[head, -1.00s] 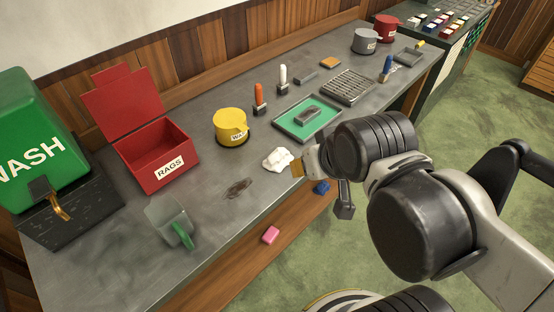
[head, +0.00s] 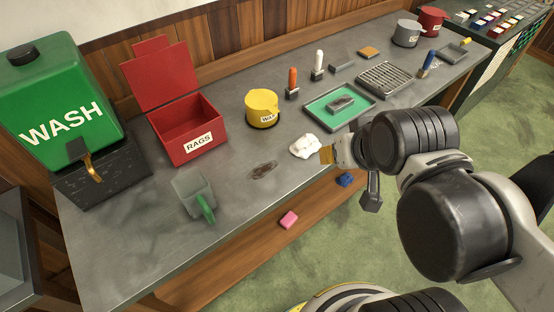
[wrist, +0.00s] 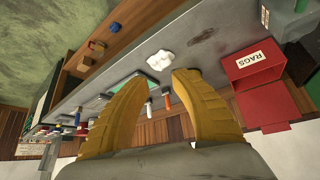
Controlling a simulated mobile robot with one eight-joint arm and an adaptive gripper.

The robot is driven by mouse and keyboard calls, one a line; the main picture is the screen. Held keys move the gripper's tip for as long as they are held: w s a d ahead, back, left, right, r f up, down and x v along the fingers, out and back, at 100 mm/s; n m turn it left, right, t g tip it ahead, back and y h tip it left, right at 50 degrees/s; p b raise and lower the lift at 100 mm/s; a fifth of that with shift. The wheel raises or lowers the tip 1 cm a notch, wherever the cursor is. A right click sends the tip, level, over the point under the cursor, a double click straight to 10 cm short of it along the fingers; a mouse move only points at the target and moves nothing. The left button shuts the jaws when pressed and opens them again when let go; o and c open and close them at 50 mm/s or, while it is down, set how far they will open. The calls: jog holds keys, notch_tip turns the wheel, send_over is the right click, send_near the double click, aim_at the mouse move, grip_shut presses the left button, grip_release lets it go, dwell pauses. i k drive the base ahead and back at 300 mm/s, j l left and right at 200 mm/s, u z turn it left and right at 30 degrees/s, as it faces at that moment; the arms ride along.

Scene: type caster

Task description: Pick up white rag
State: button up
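The white rag (head: 304,146) lies crumpled on the grey bench top near its front edge. My gripper (head: 326,155) is just right of it in the head view, with a yellow finger showing; the far finger is hidden there. In the wrist view the two yellow fingers of my gripper (wrist: 160,77) are spread apart with nothing between them. The rag (wrist: 165,60) shows beyond the fingertips in that view, apart from them.
A red RAGS box (head: 190,140) stands open at the left, beside a green WASH tank (head: 60,90). A yellow pot (head: 262,109) and green tray (head: 318,111) stand behind the rag. A green-handled scoop (head: 192,192) and dark stain (head: 262,170) are left of it.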

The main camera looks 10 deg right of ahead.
aim_at(306, 144)
jog(key=i+j+u, duration=0.15)
jog(key=u, duration=0.25)
jog(key=i+u, duration=0.2)
jog(key=u, duration=0.2)
jog(key=i+j, duration=0.05)
